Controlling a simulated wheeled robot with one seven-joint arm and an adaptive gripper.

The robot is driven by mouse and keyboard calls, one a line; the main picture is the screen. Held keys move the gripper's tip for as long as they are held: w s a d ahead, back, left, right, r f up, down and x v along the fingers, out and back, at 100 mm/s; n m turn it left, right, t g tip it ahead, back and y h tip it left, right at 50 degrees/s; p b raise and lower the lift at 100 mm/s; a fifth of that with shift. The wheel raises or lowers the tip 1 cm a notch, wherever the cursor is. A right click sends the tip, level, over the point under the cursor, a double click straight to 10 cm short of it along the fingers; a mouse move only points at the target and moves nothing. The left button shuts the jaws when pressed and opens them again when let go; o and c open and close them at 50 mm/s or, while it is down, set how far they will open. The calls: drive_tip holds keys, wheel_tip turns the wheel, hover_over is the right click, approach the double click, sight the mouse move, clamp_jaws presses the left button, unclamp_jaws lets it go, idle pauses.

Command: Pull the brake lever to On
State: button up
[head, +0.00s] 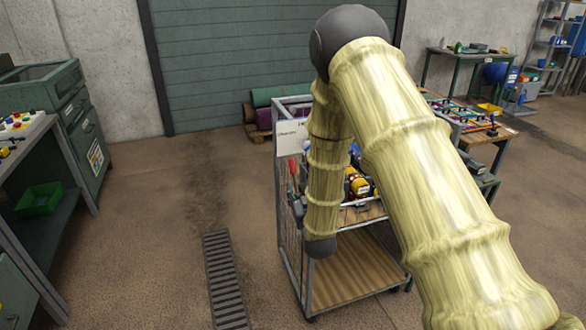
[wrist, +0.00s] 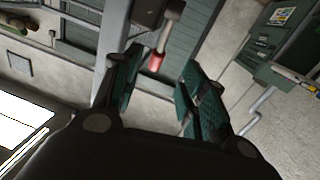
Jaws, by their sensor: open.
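The brake lever has a red grip (wrist: 156,62) on a grey shaft. In the wrist view it shows ahead of my open gripper (wrist: 160,78), between the two teal-padded fingers and near their tips. I cannot tell whether either finger touches it. In the head view the red lever grip (head: 292,167) stands at the left side of the wire-sided cart. My arm covers much of the cart there, and my gripper cannot be made out clearly. The lever's On and Off marks cannot be read.
The cart's wooden lower deck (head: 345,272) is bare; colourful items sit on its upper shelf. A workbench with a green bin (head: 39,199) stands at left. A floor grate (head: 226,280) lies left of the cart, with clear floor around it. More benches stand at right.

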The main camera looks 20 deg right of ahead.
sight(294, 172)
drive_tip(key=w+p, duration=0.1)
drive_tip(key=w, duration=0.2)
drive_tip(key=w+p, duration=0.1)
drive_tip(key=w, duration=0.3)
drive_tip(key=w+d+p, duration=0.1)
drive_tip(key=w, duration=0.3)
drive_tip(key=shift+w+r, duration=0.1)
drive_tip(key=shift+r, duration=0.3)
clamp_jaws()
